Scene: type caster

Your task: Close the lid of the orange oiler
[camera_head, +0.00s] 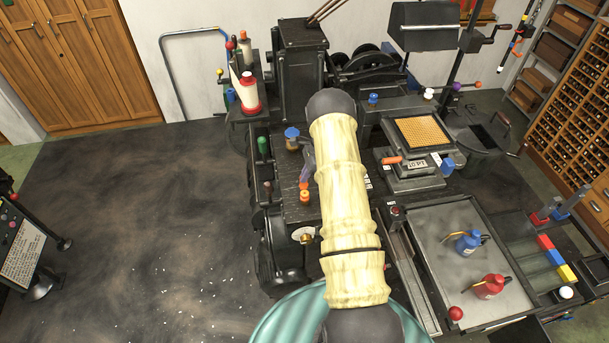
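Another small oiler with a blue top (292,134) stands farther back on the same machine. Small orange pieces (304,193) and a grey-purple part show between them, beside my arm; I cannot tell what they belong to. My arm rises through the middle of the picture and hides part of the machine. I cannot make out my gripper.
A grey tray table (440,285) on the right holds a blue can (468,242) and a red can (490,286). A red-and-white cone-shaped container (245,92) stands at the back left of the machine.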

